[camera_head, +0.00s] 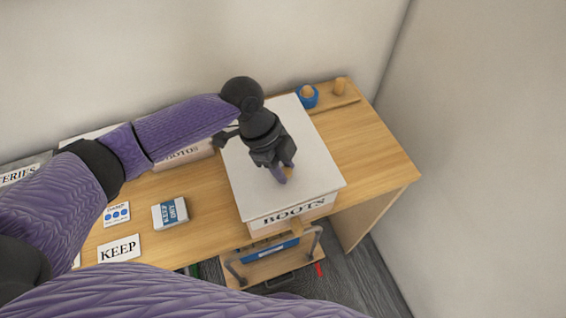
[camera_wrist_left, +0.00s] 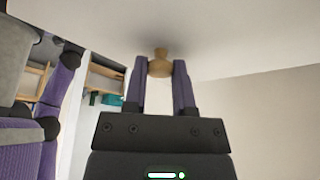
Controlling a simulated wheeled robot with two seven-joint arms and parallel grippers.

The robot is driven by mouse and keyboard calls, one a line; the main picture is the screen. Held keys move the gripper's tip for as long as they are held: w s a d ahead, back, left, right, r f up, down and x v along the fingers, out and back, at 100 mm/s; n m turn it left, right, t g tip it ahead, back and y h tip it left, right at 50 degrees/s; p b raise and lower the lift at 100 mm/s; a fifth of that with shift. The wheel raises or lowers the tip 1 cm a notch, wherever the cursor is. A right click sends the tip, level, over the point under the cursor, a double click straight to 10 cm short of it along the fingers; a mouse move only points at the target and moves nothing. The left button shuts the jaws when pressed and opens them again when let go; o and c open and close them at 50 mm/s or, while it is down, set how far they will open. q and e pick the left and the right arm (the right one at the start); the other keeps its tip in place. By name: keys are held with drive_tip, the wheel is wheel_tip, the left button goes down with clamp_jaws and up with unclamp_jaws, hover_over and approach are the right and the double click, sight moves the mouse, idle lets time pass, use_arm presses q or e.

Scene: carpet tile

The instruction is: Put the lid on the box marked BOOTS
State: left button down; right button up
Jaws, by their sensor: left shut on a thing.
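The box marked BOOTS (camera_head: 293,214) stands on the wooden desk, its label facing the front edge. A white lid (camera_head: 306,148) lies over the top of the box and looks level; I cannot tell whether it is fully seated. My left gripper (camera_head: 283,176) points down at the lid and is shut on its wooden knob (camera_head: 289,173). In the left wrist view the knob (camera_wrist_left: 160,64) sits between the purple fingers (camera_wrist_left: 160,85), against the lid's white surface (camera_wrist_left: 225,45). My right gripper does not show.
A box marked PHOTOS (camera_head: 183,155) stands left of the BOOTS box. A KEEP card (camera_head: 120,248) and a small labelled box (camera_head: 170,212) lie on the desk (camera_head: 375,155). The desk's right end is clear.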

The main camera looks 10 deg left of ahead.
use_arm(q)
drive_tip(key=shift+f, duration=0.1)
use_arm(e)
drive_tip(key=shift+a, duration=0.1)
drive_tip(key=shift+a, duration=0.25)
use_arm(q)
drive_tip(key=shift+f, duration=0.15)
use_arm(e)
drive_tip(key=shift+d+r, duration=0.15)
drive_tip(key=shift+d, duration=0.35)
use_arm(q)
drive_tip(key=shift+f, duration=0.15)
drive_tip(key=shift+f, duration=0.2)
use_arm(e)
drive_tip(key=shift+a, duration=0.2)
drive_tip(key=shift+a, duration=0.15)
